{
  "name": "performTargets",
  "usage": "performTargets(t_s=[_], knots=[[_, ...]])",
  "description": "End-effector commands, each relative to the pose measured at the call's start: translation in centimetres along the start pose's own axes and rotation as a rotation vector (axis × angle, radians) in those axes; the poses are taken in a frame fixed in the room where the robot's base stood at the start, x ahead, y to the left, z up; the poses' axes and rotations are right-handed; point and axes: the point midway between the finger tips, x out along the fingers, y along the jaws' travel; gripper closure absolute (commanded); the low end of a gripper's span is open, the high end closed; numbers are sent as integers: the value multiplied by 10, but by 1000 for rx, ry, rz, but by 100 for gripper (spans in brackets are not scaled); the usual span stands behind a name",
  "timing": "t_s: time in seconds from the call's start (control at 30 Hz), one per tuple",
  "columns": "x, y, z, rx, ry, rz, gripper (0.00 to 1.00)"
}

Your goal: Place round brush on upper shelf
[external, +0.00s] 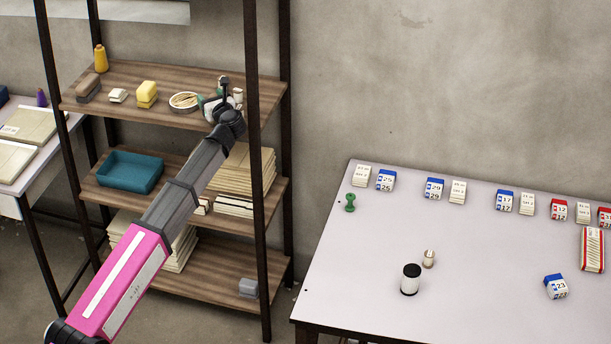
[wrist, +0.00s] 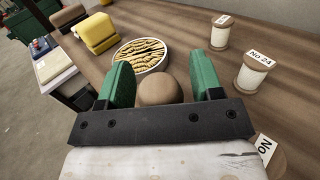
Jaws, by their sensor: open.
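My gripper (external: 211,98) is over the right part of the upper shelf (external: 130,74). In the wrist view its two green fingers (wrist: 163,82) are spread apart. A brown round-topped thing (wrist: 158,91), apparently the round brush, is between them with gaps visible on both sides. The bar of my gripper hides its lower part, so I cannot tell its full shape. The wooden shelf board (wrist: 205,110) lies below. In the external view my gripper and arm hide this brown thing.
A round dish of sticks (wrist: 140,54) lies just beyond the fingers, with a yellow block (wrist: 97,33) to its left. Thread spools (wrist: 253,73) stand to the right. A dark shelf post (external: 258,170) rises right of my arm. A teal tray (external: 130,171) sits on the middle shelf.

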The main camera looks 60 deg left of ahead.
Motion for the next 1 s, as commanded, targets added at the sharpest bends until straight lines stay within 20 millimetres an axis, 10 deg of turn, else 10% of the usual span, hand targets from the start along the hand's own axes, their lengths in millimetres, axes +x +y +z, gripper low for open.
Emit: performTargets(t_s=[0.6, 1.0], knots=[[-101, 1, 1, -1, 0, -2, 40], [-120, 0, 1, 0, 0, 0, 40]])
